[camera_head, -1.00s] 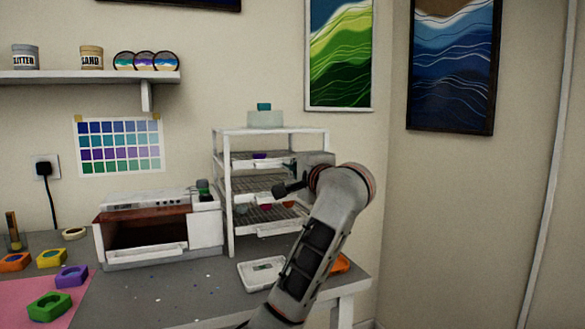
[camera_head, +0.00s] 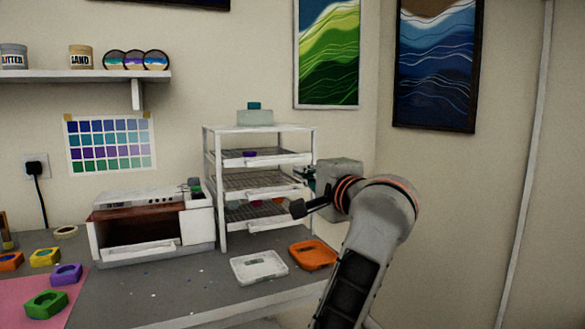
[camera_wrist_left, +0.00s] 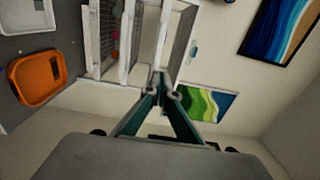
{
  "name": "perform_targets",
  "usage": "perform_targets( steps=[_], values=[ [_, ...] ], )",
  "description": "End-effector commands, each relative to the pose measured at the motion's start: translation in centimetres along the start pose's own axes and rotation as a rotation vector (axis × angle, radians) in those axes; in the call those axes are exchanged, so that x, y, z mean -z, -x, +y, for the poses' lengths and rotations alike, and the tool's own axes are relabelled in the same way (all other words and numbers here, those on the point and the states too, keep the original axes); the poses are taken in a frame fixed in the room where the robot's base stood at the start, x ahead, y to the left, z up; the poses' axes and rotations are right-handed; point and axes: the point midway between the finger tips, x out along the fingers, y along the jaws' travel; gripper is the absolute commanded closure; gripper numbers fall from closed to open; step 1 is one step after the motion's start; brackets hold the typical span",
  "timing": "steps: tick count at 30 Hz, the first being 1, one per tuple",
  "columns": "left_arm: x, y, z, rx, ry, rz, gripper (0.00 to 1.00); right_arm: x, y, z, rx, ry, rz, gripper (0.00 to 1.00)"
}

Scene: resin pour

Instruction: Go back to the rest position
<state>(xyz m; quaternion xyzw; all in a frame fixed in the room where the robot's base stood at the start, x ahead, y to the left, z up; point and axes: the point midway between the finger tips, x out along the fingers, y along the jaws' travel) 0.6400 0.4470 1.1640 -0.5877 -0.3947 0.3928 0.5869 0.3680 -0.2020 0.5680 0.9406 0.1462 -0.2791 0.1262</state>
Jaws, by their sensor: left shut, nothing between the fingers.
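My left gripper (camera_head: 304,173) is just right of the white rack (camera_head: 222,190) in the head view, with its teal fingers partly hidden by my wrist. In the left wrist view the gripper (camera_wrist_left: 163,84) has its fingertips together with nothing between them. The rack's uprights and shelves (camera_wrist_left: 127,40) show beyond the fingertips there. My right gripper is in neither view.
A white tray (camera_head: 258,280) and an orange tray (camera_head: 329,255) lie on the grey table (camera_head: 190,307) in front of the rack. An oven-like box (camera_head: 150,250) stands left of the rack. Coloured molds, including a green one (camera_head: 45,304), lie at left.

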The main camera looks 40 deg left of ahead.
Motion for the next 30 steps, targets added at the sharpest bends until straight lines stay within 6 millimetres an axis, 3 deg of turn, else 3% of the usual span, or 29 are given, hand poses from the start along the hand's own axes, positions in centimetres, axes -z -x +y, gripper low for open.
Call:
perform_targets(
  steps=[4, 12, 16, 20, 24, 30],
  values=[
    [0.0, 1.0, 0.1, -0.001, -0.001, 0.000, 1.00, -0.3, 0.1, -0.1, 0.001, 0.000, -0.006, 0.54],
    [-0.1, 1.2, 0.1, 0.002, -0.007, -0.003, 1.00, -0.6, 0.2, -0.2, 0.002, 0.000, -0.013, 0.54],
    [-1.1, 1.1, -0.1, 0.051, -0.103, -0.048, 1.00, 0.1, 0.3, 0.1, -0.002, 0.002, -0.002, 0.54],
    [-3.4, 1.5, -0.6, 0.176, -0.364, -0.163, 1.00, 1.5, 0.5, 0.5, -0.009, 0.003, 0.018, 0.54],
    [-5.0, 3.3, -1.2, 0.353, -0.756, -0.324, 1.00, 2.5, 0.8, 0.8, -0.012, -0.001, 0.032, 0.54],
    [-4.0, 7.9, -0.8, 0.617, -1.332, -0.546, 1.00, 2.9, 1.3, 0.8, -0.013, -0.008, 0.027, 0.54]
  ],
)
